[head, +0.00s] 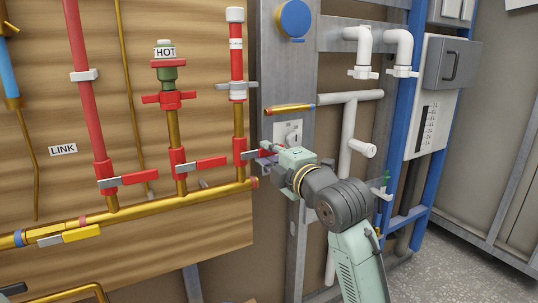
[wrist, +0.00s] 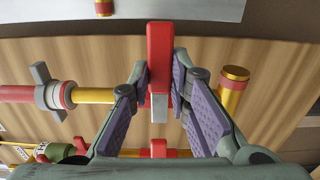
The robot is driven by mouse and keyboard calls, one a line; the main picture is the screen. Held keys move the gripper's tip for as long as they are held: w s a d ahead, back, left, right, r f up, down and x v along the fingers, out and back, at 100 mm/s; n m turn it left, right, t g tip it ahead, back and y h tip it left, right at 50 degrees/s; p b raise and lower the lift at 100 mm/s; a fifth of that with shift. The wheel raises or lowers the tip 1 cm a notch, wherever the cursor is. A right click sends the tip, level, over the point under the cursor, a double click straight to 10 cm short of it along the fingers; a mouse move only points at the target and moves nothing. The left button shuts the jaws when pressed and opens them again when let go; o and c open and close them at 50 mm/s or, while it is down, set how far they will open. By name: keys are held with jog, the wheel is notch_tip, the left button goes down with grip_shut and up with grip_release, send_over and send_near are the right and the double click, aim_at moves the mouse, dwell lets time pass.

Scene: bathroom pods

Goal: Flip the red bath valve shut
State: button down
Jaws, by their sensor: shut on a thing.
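The rightmost red valve (head: 240,152) sits on a vertical brass pipe above the brass manifold. The writing on the tag above it is too small to read. Its red lever (wrist: 159,55) points right, roughly across the pipe, in the head view. My gripper (head: 265,156) is at this lever, coming from the right. In the wrist view my gripper (wrist: 159,100) has its purple pads on both sides of the lever, shut on it. The lever's grey part shows between the fingers. In the head view my gripper hides part of the lever.
Two similar red levers, middle (head: 211,162) and left (head: 150,178), point right on neighbouring pipes. A red wheel valve (head: 170,98) under a HOT tag is above the middle one. A grey metal post (head: 285,85) and white pipes (head: 348,135) stand right, near my arm.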

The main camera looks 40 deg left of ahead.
jog(key=c, duration=1.5)
grip_release()
jog(key=v, duration=1.2)
jog(key=shift+s, duration=0.1)
